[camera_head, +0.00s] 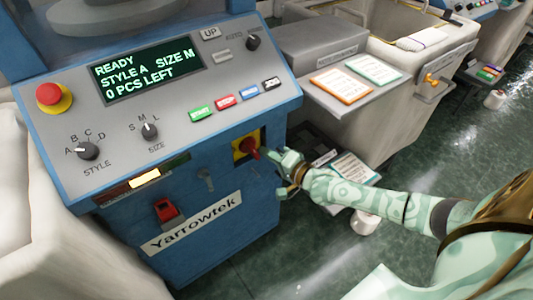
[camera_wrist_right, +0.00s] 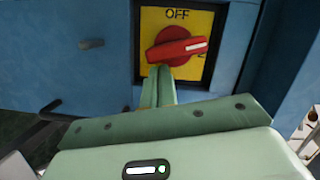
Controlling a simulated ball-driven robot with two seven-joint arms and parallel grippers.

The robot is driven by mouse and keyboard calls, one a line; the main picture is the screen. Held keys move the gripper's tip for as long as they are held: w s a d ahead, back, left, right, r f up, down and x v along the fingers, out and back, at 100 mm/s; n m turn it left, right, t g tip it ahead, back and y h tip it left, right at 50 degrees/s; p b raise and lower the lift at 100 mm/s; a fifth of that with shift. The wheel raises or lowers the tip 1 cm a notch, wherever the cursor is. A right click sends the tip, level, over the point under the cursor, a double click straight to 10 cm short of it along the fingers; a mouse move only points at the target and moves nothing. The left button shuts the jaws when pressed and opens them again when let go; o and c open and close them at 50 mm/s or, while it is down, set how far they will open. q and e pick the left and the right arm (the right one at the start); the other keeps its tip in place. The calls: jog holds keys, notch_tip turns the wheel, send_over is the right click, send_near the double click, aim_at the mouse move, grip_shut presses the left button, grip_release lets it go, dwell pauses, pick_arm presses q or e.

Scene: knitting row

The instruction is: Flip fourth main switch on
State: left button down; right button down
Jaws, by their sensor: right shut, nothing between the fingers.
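The main switch (camera_head: 251,147) is a red rotary knob on a yellow plate, on the blue front of the machine below the grey panel. In the right wrist view the knob (camera_wrist_right: 176,48) lies nearly level, with its white mark at the right end, away from OFF at the top. The label at its right is mostly hidden. My right gripper (camera_head: 273,155) is shut and empty, right beside the knob. In the wrist view its fingertips (camera_wrist_right: 160,72) are at the knob's lower left edge; I cannot tell whether they touch. My left gripper is not in view.
The panel's display (camera_head: 148,70) is lit and reads READY, STYLE A, SIZE M, 0 PCS LEFT. A red emergency button (camera_head: 53,97) is at left. A shelf with cards (camera_head: 342,85) stands at right. Open green floor (camera_head: 455,115) lies beyond.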

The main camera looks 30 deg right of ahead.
jog(key=shift+a+f+m+t+y+b, duration=0.15)
jog(key=shift+f+m+b, duration=0.1)
jog(key=shift+m, duration=0.35)
jog(key=shift+a+f+m+t+y+b, duration=0.15)
jog(key=shift+f+m+b, duration=0.1)
jog(key=shift+m, duration=0.35)
jog(key=shift+d+r, duration=0.1)
